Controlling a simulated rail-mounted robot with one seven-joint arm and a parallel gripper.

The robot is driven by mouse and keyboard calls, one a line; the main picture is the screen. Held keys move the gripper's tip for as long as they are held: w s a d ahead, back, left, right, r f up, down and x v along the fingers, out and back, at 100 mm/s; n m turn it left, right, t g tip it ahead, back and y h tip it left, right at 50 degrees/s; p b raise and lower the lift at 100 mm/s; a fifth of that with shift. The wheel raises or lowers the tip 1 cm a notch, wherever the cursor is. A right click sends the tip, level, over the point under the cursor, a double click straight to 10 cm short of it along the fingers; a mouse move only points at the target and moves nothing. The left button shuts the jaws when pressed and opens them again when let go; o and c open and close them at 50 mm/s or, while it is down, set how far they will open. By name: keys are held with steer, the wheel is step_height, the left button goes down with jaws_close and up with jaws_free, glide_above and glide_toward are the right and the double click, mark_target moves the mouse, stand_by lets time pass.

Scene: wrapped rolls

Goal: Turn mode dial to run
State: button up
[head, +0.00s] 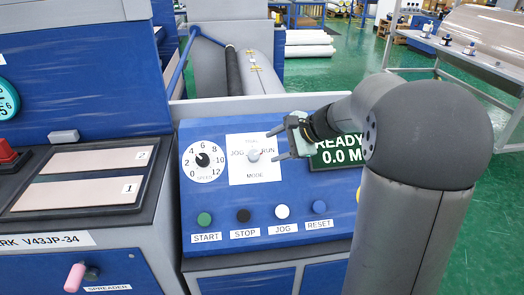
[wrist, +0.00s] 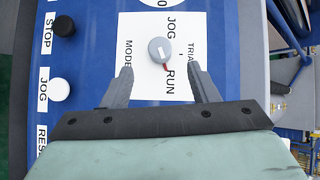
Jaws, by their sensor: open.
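The mode dial (head: 253,155) is a round grey knob on a white plate, with JOG to its left, RUN to its right and MODE below. In the wrist view the dial (wrist: 158,47) has a short white line on its face and a small red mark at its rim on the RUN side. I cannot tell for sure which setting it points to. My gripper (head: 276,145) is open and empty, just right of the dial in the head view. In the wrist view its fingertips (wrist: 159,73) are spread wide, with the dial beyond the gap between them.
The speed dial (head: 203,160) is left of the mode plate. START (head: 204,219), STOP (head: 243,215), JOG (head: 282,211) and RESET (head: 319,207) buttons line the panel below. The display (head: 338,150) reads READY 0.0 M, partly covered by my arm.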

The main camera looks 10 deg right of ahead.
steer(key=v, duration=0.8)
steer(key=shift+s+r, duration=0.2)
steer(key=s+a+f+n+g+h+p, duration=0.2)
steer(key=s+a+n+g+p, duration=0.3)
steer(key=s+a, duration=0.5)
steer(key=s+f+n+h+p, duration=0.1)
steer(key=s+n+h+p, duration=0.1)
steer(key=s+n, duration=0.3)
steer(key=s+a+f+n+g+h+p, duration=0.1)
steer(key=s+n, duration=0.4)
steer(key=s, duration=0.5)
steer(key=shift+s+f+n+h+p, duration=0.45)
steer(key=shift+h+p, duration=0.35)
steer(key=shift+h, duration=0.4)
